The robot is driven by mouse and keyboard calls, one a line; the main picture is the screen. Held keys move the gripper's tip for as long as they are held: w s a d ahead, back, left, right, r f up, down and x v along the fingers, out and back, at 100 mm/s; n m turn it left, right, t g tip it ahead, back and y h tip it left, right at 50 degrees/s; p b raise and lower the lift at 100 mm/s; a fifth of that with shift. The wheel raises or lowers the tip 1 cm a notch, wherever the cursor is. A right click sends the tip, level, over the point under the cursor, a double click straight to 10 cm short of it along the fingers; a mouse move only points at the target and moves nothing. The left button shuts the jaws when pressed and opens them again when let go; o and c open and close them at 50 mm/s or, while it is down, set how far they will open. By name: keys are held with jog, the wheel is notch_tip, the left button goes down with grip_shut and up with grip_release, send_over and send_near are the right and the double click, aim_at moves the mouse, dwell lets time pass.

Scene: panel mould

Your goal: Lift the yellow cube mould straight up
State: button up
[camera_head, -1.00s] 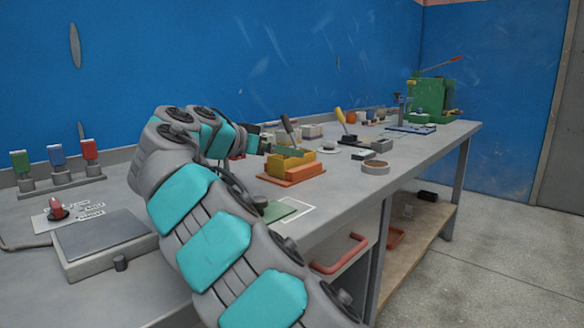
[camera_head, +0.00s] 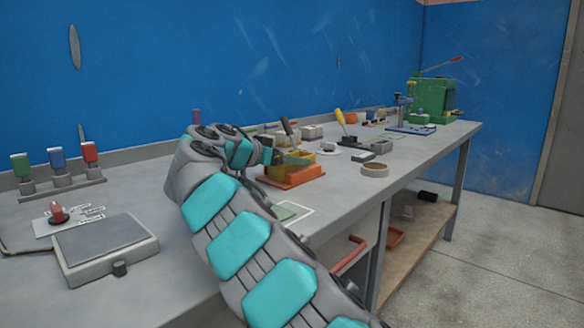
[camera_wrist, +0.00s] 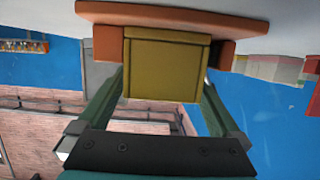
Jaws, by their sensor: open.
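The yellow cube mould (camera_head: 302,161) sits on an orange base (camera_head: 290,181) on the bench, partly hidden by my gripper and arm in the head view. In the wrist view, which looks upside down, the mould (camera_wrist: 165,68) shows a flat yellow face with the orange base (camera_wrist: 190,20) above it in the picture. My gripper (camera_wrist: 163,92) is open, with one green finger at each side of the mould. Whether the fingers touch it I cannot tell. In the head view my gripper (camera_head: 285,157) is at the mould's left side.
A dark-handled tool (camera_head: 287,128) stands by the mould. A green press (camera_head: 432,98) stands far back.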

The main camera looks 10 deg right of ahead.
grip_shut()
dwell(0.8)
